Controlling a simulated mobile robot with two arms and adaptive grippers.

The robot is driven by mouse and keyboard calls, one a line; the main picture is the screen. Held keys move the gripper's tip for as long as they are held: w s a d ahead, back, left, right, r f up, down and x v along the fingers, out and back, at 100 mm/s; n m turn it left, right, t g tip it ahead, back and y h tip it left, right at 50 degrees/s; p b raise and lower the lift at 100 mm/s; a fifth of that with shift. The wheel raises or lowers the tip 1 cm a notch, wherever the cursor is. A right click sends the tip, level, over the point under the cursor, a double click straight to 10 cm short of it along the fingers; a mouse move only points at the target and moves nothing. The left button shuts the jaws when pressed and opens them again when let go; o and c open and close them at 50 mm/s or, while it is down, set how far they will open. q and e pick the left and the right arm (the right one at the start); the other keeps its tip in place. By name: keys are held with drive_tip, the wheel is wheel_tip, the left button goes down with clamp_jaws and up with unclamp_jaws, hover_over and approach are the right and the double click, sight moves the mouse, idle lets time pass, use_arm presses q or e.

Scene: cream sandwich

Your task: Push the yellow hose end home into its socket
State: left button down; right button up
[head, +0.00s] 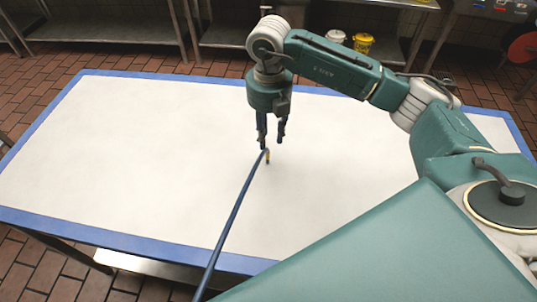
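A thin dark blue hose (232,220) runs from the bottom edge of the head view up to the middle of the white table. At its far end is a small yellow hose end (267,156) with a dark tip. My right gripper (272,145) points down just above and behind this end. Its two fingers are parted, with white table showing between them. The left fingertip overlaps or nearly meets the hose's far end; I cannot tell whether they touch. I cannot make out a socket. My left gripper is out of view.
The white table top (130,150) has a blue rim and is otherwise bare, with wide free room on the left. Behind it are metal shelves (110,45), a white bucket (336,36) and a yellow bucket (363,43). My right arm covers the right side.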

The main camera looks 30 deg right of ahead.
sight(268, 151)
wheel_tip(268, 151, down, 4)
drive_tip(key=shift+r+p, duration=0.25)
drive_tip(key=shift+p, duration=0.1)
drive_tip(key=shift+f+p, duration=0.45)
drive_tip(key=shift+f, duration=0.1)
drive_tip(key=f+p, duration=0.1)
drive_tip(key=f, duration=0.2)
drive_tip(key=shift+a+f+p, duration=0.2)
drive_tip(key=shift+f+p, duration=0.1)
drive_tip(key=shift+p, duration=0.05)
drive_tip(key=shift+f, duration=0.45)
drive_tip(key=shift+c, duration=0.5)
clamp_jaws()
